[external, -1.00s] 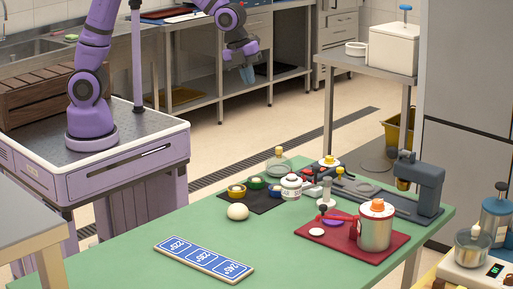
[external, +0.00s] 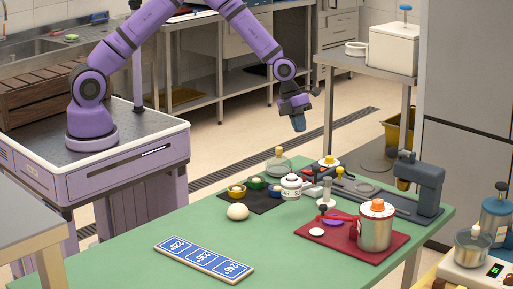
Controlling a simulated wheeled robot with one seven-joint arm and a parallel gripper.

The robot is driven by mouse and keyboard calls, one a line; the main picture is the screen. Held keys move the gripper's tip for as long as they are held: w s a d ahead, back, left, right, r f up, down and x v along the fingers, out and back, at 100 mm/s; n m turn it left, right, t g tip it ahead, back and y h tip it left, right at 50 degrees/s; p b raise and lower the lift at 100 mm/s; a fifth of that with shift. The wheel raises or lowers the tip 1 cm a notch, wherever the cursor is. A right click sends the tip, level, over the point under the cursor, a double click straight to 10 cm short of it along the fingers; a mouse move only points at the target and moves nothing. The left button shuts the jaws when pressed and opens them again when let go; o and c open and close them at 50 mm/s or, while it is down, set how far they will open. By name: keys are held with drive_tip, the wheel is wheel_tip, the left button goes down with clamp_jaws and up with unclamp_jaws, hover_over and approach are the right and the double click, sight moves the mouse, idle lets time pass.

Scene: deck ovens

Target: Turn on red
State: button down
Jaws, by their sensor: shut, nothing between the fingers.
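My gripper (external: 299,124) is shut and empty, pointing down, in the air above and behind the far edge of the green table (external: 330,275). A white round pot with a red mark (external: 291,187) stands at the mat's right end. I cannot tell which red thing is a switch.
A glass flask (external: 279,163) stands at the far edge. A grey stand (external: 425,185) is at the right. The left table top is clear.

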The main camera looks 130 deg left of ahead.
sight(310, 170)
drive_tip(key=x, duration=1.2)
drive_tip(key=shift+f, duration=0.25)
drive_tip(key=shift+w, duration=0.1)
